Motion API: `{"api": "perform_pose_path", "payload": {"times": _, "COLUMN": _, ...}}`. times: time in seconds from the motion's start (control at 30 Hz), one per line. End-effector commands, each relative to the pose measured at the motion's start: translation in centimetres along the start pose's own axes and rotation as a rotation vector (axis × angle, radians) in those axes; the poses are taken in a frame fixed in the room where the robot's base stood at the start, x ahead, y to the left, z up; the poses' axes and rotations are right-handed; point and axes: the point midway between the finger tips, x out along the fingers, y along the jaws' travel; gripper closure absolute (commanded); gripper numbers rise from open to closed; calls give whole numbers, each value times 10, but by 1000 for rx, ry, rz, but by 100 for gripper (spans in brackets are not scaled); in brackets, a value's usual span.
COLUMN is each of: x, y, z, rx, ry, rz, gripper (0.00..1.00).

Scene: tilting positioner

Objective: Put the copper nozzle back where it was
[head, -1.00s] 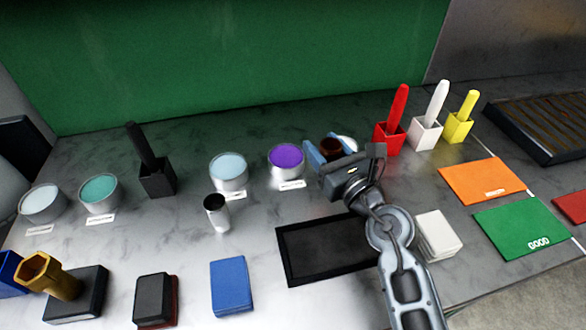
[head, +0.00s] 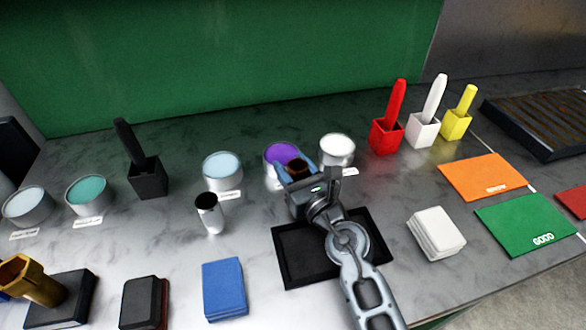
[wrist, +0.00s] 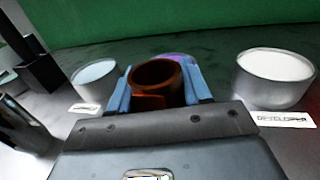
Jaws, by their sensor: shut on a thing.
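My gripper (head: 299,172) is shut on the copper nozzle (wrist: 156,84), a dark reddish-brown hollow piece with its round opening facing up. In the wrist view it sits between the two blue fingers. In the head view the nozzle (head: 297,167) shows only in part, in front of the purple-filled tin (head: 279,155). The gripper covers part of that tin. I cannot tell how high the nozzle is above the table.
A white-filled tin (head: 337,149) stands right of the gripper and a pale blue tin (head: 222,170) left. A silver cylinder (head: 209,215) stands front left. A black tray (head: 291,268) lies below my arm. Red, white and yellow holders (head: 386,138) stand at the back right.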

Motion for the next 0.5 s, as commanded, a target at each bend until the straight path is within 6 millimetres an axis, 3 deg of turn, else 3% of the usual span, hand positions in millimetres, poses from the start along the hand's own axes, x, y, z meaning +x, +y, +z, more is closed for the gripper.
{"api": "perform_pose_path", "payload": {"times": 0.17, "x": 0, "y": 0, "z": -3, "rx": 0, "ry": -1, "rz": -1, "gripper": 90}}
{"api": "perform_pose_path", "payload": {"times": 0.2, "x": 0, "y": 0, "z": -3, "rx": 0, "ry": 0, "rz": -1, "gripper": 51}}
{"api": "perform_pose_path", "payload": {"times": 0.5, "x": 0, "y": 0, "z": -2, "rx": 0, "ry": 0, "rz": 0, "gripper": 27}}
